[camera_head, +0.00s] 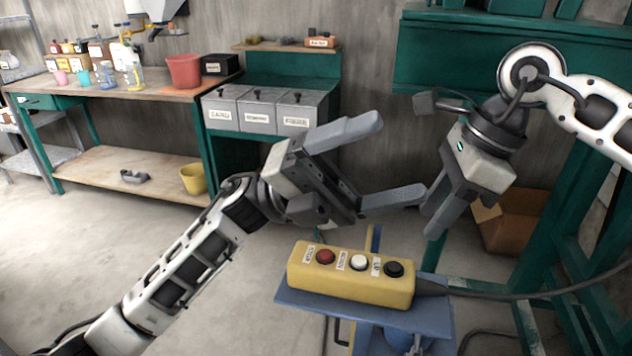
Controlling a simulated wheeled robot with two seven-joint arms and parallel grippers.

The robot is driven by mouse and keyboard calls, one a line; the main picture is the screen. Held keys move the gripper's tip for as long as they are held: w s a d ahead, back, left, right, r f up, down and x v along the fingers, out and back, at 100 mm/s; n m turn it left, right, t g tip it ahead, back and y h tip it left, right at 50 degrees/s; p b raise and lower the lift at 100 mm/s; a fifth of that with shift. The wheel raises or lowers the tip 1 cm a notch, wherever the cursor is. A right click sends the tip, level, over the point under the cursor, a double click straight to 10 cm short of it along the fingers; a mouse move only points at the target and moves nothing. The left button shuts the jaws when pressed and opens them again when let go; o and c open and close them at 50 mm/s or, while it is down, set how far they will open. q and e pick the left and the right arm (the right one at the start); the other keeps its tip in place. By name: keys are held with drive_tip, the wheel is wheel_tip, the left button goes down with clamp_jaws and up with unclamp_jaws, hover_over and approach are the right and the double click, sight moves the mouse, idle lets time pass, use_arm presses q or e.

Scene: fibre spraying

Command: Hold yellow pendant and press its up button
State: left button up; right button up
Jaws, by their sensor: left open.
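The yellow pendant (345,287) lies on a blue stand (430,318) at the lower centre. Its top carries a red button (325,256), a white button (358,262) and a black button (394,268). A small label that seems to read UP (376,267) sits just left of the black button. My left gripper (401,156) is open and empty above the pendant, its two fingers wide apart and pointing right. My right gripper (432,236) points down above and right of the pendant, apart from it. Its fingers overlap in this view, so their opening is unclear.
A dark cable (500,295) runs right from the pendant. A green frame (540,250) and a cardboard box (515,220) stand at right. Behind are a workbench (150,92) with a red bucket (184,72) and bottles, and labelled grey bins (257,110). Open floor lies left of the stand.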

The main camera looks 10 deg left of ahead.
use_arm(q)
drive_tip(key=s+d+f+m+g+y, duration=0.3)
drive_tip(key=d+m+y, duration=0.1)
drive_tip(key=m+y, duration=0.3)
drive_tip(key=m+t+y, duration=0.5)
drive_tip(key=t+y, duration=0.2)
drive_tip(key=y, duration=1)
approach(316, 255)
wheel_tip(316, 255, down, 12)
drive_tip(key=shift+s+a+f, duration=0.1)
drive_tip(key=shift+a+f, duration=0.05)
drive_tip(key=c, duration=1.1)
drive_tip(key=shift+c, duration=1.1)
use_arm(e)
drive_tip(key=shift+c, duration=0.9)
clamp_jaws()
